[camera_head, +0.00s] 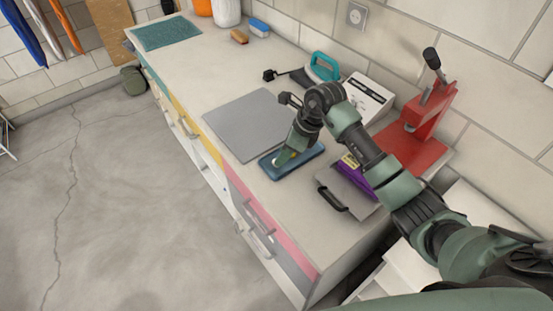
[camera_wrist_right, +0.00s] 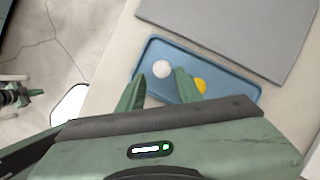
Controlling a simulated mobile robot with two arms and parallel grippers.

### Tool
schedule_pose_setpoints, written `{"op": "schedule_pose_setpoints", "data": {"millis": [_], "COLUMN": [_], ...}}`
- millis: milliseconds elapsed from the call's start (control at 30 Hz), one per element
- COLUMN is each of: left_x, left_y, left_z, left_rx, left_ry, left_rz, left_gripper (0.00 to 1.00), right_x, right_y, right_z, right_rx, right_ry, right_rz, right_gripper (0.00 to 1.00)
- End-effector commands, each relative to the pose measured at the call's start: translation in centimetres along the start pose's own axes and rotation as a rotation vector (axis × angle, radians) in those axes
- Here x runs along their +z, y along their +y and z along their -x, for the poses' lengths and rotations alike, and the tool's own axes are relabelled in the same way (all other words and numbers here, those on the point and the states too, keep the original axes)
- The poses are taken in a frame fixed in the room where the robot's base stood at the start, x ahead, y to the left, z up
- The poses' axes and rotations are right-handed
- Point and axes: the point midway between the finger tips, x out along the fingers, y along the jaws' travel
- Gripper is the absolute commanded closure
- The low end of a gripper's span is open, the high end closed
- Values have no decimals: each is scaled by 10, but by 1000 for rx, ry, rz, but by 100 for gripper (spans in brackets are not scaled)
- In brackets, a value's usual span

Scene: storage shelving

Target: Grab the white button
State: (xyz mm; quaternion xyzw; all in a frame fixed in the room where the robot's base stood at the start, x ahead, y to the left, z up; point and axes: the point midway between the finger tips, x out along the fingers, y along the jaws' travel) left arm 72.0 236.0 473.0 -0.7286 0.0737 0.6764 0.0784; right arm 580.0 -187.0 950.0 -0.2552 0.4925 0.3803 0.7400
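The white button (camera_wrist_right: 161,69) is a small round white piece in a shallow blue tray (camera_wrist_right: 232,90) in the right wrist view. A yellow round piece (camera_wrist_right: 200,86) lies to its right in the same tray. My right gripper (camera_wrist_right: 160,75) is open, its two green fingers on either side of the white button in this view. Whether they touch it I cannot tell. My left gripper does not show in the head view.
A grey mat (camera_head: 245,122) lies beside the tray on the counter. A purple box (camera_head: 352,180), a black-handled plate (camera_head: 333,199), a red press (camera_head: 420,125) and a white box (camera_head: 367,97) stand to the right. The counter's front edge is close to the tray.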

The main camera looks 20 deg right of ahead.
Motion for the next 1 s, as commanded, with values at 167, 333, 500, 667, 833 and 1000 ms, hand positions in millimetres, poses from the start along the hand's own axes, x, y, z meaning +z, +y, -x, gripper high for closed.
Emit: {"op": "schedule_pose_setpoints", "data": {"millis": [167, 333, 500, 667, 833, 1000], "left_x": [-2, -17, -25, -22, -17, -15], "left_y": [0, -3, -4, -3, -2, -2], "left_z": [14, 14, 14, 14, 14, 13], "left_rx": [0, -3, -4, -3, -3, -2], "left_ry": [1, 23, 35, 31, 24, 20], "left_rz": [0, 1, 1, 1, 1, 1], "left_gripper": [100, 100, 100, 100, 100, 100], "right_x": [1, 0, 0, 0, 0, 0], "right_y": [0, 0, 0, 0, 0, -1], "right_z": [-25, -33, -33, -33, -33, -32], "right_rx": [3, 0, 0, 0, 0, 0], "right_ry": [0, 0, 0, 0, 0, 0], "right_rz": [-2, 0, 0, 0, 0, 0], "right_gripper": [65, 65, 71, 100, 100, 100]}}
